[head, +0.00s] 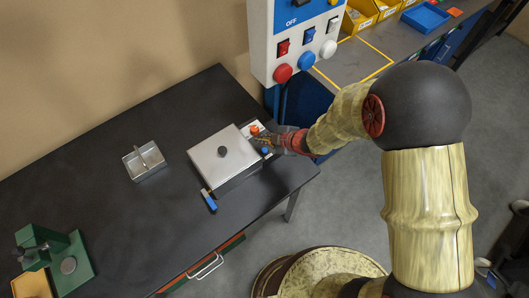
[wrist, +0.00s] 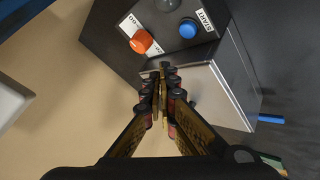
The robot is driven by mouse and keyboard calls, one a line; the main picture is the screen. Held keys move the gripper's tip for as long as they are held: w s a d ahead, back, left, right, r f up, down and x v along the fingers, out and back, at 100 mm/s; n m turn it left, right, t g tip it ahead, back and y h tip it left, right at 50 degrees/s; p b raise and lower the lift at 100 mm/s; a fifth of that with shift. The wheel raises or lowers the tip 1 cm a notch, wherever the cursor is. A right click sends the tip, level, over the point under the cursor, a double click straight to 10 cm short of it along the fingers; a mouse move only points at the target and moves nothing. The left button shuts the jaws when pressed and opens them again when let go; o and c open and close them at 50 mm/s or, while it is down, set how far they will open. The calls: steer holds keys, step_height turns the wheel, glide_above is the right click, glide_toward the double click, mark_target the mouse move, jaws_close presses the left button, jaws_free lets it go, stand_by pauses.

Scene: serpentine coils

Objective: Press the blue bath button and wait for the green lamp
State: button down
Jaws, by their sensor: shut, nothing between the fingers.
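The bath is a box with a grey metal lid (head: 212,160) and a dark round knob, near the table's right end. Its dark control panel (wrist: 170,40) carries the blue button (wrist: 188,28), labelled START, and an orange button (wrist: 141,41). In the head view the blue button (head: 265,150) is beside my gripper (head: 266,140). My gripper (wrist: 163,72) is shut and empty; in the wrist view its tips appear below and between the two buttons, apart from the blue one. A dark round part (wrist: 167,5) is cut off at the top; no lit green lamp shows.
A wall box (head: 296,40) with red, blue and white knobs hangs behind the bath. A small metal tray (head: 144,161) and a green fixture (head: 68,262) stand on the left of the dark table (head: 125,220). A blue-handled item (head: 209,200) lies in front of the bath.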

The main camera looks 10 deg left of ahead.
mark_target(263, 151)
steer(key=shift+f+b, duration=1.55)
steer(key=shift+f, duration=0.8)
steer(key=shift+f, duration=0.15)
steer(key=shift+f, duration=0.25)
steer(key=shift+f+b, duration=0.55)
steer(key=shift+b, duration=0.15)
steer(key=shift+r, duration=0.1)
steer(key=shift+r+p, duration=0.9)
steer(key=shift+r, duration=0.05)
step_height(263, 151, up, 5)
steer(key=p, duration=0.4)
